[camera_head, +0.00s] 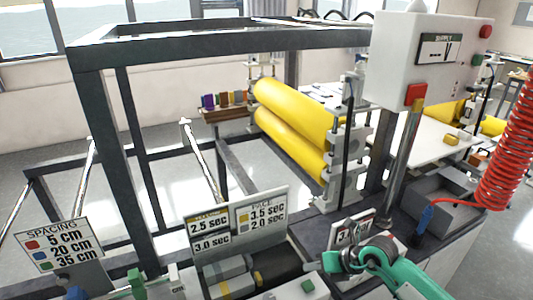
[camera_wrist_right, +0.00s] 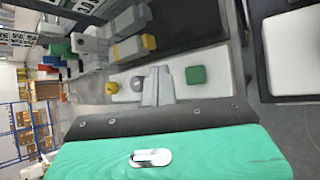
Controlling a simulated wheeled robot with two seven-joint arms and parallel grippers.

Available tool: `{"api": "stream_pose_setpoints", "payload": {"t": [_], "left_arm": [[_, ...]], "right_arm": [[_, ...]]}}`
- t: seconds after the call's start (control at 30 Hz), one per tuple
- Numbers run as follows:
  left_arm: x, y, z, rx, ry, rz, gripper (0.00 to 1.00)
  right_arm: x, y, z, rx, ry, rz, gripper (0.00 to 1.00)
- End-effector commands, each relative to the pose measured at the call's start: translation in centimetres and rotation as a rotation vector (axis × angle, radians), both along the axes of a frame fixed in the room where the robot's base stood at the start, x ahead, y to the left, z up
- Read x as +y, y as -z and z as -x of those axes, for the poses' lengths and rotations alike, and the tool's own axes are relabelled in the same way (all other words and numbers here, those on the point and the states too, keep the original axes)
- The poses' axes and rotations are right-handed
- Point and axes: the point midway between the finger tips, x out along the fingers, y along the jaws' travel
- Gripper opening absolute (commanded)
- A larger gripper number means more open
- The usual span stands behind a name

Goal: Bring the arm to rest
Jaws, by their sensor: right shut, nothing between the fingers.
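My right arm (camera_head: 395,272), green and grey, comes in from the lower right in the head view. Its right gripper (camera_head: 335,259) is shut and empty, low over the front of the machine near a small tilted sign. In the right wrist view the grey fingers (camera_wrist_right: 158,86) are together with nothing between them. They are above a pale panel (camera_wrist_right: 215,70) with a green button (camera_wrist_right: 195,75) to their right and a yellow knob (camera_wrist_right: 112,88) to their left. My left gripper does not show.
A dark steel frame (camera_head: 220,45) surrounds two yellow rollers (camera_head: 295,115). A spacing sign (camera_head: 58,245) and timing sign (camera_head: 238,225) stand in front.

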Motion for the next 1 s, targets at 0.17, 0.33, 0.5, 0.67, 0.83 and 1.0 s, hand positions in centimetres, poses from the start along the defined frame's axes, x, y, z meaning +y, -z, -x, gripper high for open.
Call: {"api": "stream_pose_setpoints", "payload": {"t": [0.17, 0.33, 0.5, 0.67, 0.83, 1.0], "left_arm": [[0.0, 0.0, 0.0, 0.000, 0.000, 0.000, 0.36], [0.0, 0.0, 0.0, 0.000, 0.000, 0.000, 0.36], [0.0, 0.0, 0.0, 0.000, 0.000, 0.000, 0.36], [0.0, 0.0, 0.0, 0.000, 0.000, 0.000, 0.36], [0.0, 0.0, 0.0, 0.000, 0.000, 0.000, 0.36], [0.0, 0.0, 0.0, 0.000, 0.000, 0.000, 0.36]], "right_arm": [[4.4, -2.8, 1.6, -0.038, -0.002, -0.274, 0.00], [7.6, -8.7, 3.2, -0.087, 0.090, -0.713, 0.00], [6.3, -13.7, 3.6, -0.100, 0.302, -1.119, 0.00], [2.0, -15.4, 3.5, -0.071, 0.601, -1.435, 0.00], [-3.6, -13.2, 4.1, 0.016, 1.004, -1.669, 0.00], [-8.0, -7.6, 6.8, 0.171, 1.467, -1.768, 0.00]]}}
